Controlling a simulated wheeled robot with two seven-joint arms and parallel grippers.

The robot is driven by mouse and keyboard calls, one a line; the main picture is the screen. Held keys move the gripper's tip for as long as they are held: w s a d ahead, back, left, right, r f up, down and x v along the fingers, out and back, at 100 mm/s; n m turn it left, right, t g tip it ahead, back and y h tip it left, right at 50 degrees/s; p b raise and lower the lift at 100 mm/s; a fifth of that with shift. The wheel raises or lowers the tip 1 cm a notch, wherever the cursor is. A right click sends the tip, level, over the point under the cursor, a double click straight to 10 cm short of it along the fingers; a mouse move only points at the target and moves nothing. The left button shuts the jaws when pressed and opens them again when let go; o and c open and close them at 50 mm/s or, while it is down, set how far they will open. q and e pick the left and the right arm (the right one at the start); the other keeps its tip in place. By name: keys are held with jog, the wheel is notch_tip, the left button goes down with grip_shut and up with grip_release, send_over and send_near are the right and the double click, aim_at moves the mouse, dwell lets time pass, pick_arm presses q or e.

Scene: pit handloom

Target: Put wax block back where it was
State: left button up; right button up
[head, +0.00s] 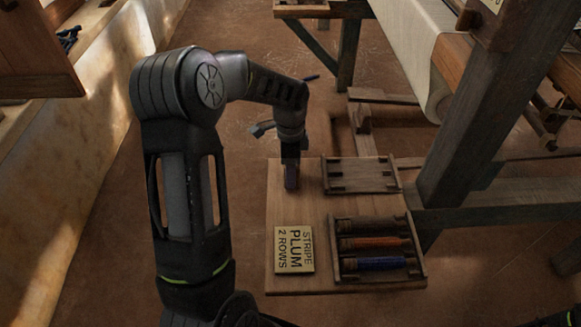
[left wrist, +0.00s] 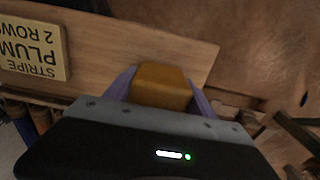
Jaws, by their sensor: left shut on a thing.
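The wax block (left wrist: 161,86) is a yellow-brown block in the left wrist view. My left gripper (left wrist: 160,92) is shut on it, with a purple finger on each side. In the head view my left gripper (head: 291,180) points down over the far left part of the wooden board (head: 300,215). The block cannot be made out there, and I cannot tell whether it touches the board.
On the board, a card (head: 295,250) reading "STRIPE PLUM 2 ROWS" lies at the near left. A tray (head: 421,250) of dark, orange and blue bobbins lies at right. An empty-looking rack (head: 361,174) lies behind it. A loom post (head: 480,110) rises at right.

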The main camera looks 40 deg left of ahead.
pick_arm(q)
jog(key=shift+f, duration=0.15)
jog(key=o, duration=1.7)
notch_tip(320, 180, up, 12)
jog(key=shift+r, duration=0.2)
